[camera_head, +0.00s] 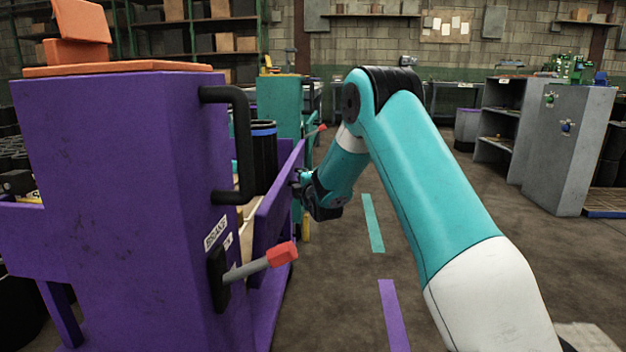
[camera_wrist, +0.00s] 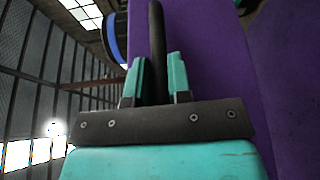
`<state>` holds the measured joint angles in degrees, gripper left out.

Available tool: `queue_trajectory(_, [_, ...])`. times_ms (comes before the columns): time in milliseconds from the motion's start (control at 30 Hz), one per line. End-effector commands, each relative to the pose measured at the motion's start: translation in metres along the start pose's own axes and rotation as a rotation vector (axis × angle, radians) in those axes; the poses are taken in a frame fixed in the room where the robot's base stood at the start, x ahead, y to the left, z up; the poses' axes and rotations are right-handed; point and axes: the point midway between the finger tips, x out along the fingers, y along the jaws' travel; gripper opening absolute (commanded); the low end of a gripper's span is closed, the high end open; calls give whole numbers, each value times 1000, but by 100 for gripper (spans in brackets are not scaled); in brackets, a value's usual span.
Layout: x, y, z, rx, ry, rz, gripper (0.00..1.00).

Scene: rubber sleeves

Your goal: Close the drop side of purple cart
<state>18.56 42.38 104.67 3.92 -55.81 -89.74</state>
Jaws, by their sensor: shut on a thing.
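The purple cart (camera_head: 120,190) stands at the left in the head view. Its drop side (camera_head: 275,212) is a purple panel along the cart's right flank, raised and leaning; I cannot tell whether it is flush with the end post. My gripper (camera_head: 298,184) is at the outer face of this panel, toward its far end. In the wrist view my gripper's teal fingers (camera_wrist: 157,78) are shut on a dark bar (camera_wrist: 156,35), with the purple panel (camera_wrist: 208,60) beside it. A latch lever with a red grip (camera_head: 281,254) sticks out from the cart's end; its label is partly readable.
A black cylinder with a blue rim (camera_head: 264,155) stands inside the cart. A black push handle (camera_head: 243,145) is on the cart's end. A teal cart (camera_head: 280,100) stands beyond. Grey shelving (camera_head: 568,150) is at the right, with open floor (camera_head: 440,190) between.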

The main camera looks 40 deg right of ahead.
Motion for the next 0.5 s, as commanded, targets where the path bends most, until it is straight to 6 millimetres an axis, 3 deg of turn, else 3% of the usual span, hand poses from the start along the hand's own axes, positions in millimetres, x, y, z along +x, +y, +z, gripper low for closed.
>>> queue_trajectory(500, [7, 8, -19, -144, 2, -61, 0])
